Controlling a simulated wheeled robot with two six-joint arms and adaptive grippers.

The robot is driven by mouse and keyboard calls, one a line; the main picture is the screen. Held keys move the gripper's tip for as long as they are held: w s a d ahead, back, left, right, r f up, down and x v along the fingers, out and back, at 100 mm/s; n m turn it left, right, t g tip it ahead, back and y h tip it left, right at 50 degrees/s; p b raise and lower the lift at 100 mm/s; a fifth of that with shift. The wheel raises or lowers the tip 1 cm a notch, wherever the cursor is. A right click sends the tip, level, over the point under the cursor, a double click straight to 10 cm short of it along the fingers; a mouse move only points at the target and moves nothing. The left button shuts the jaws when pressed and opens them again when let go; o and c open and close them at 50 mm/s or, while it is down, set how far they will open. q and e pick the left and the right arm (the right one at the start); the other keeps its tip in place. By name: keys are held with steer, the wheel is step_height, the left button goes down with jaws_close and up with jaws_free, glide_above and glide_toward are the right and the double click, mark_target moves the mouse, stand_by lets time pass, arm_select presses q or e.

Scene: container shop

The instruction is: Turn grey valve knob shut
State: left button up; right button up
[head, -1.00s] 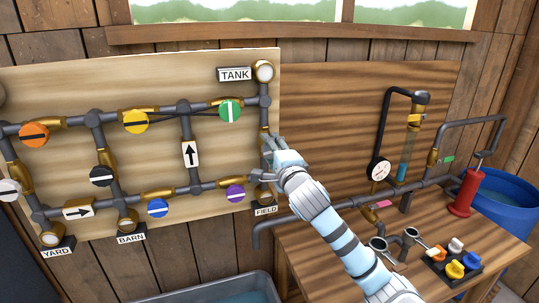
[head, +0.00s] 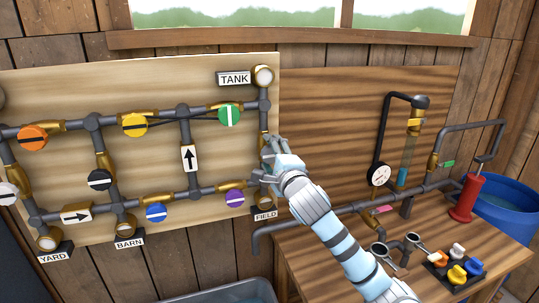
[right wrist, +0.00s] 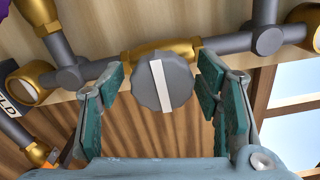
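The grey valve knob (right wrist: 163,82) is round and scalloped with a white bar. It sits on a brass valve body (right wrist: 160,52) in a grey pipe. In the right wrist view the bar runs across the pipe. My right gripper (right wrist: 158,88) is open, with one finger on each side of the knob and a visible gap on both sides. In the head view my right gripper (head: 268,150) is in front of the pipe between the TANK and FIELD labels and hides the grey knob. My left gripper is not in view.
Nearby on the board are a green knob (head: 229,115), with a thin dark rod reaching toward it, and a purple knob (head: 235,198). A workbench (head: 330,262) stands below and right, with a gauge (head: 380,175) and a red cylinder (head: 466,198) above it.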

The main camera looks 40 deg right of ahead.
steer(key=v, duration=1.2)
steer(key=shift+w, duration=0.1)
